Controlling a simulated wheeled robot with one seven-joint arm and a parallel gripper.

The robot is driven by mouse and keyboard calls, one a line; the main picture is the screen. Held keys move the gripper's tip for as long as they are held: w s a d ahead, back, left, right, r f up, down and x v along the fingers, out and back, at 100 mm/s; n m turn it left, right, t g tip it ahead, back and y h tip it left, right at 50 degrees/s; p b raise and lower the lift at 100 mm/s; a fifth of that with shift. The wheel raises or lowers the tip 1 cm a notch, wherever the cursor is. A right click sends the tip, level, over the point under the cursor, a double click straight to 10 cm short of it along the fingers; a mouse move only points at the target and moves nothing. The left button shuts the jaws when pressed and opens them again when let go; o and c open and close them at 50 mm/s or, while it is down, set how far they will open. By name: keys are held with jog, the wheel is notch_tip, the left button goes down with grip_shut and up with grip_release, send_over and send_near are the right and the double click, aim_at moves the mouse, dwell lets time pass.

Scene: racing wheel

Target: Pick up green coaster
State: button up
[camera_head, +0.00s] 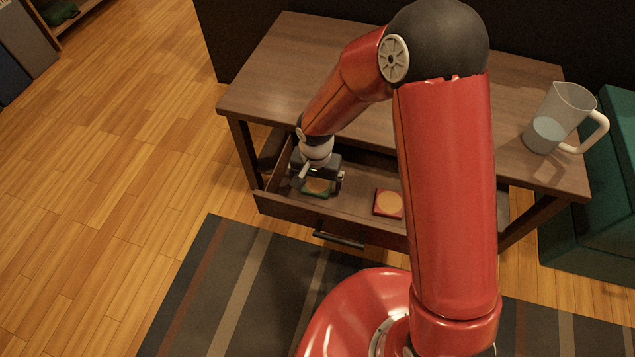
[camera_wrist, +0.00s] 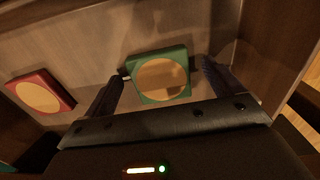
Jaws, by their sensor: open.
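The green coaster (camera_head: 316,188) lies in the open drawer (camera_head: 352,205) of the wooden table, a square with a tan round centre. In the wrist view the green coaster (camera_wrist: 160,78) lies between the fingertips of my gripper (camera_wrist: 162,75). My gripper (camera_head: 316,180) is open, with one dark finger on each side of the coaster. The left finger is close to the coaster's edge. I cannot tell whether either finger touches it. In the head view my gripper partly hides the coaster.
A red coaster (camera_head: 388,203) lies in the same drawer, and also shows at left in the wrist view (camera_wrist: 40,94). Drawer walls surround the gripper. A pitcher (camera_head: 558,118) stands on the tabletop (camera_head: 300,60) at right. A green box-like piece (camera_head: 606,190) stands right of the table.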

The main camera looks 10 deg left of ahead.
jog(key=shift+f, duration=0.1)
jog(key=c, duration=1.1)
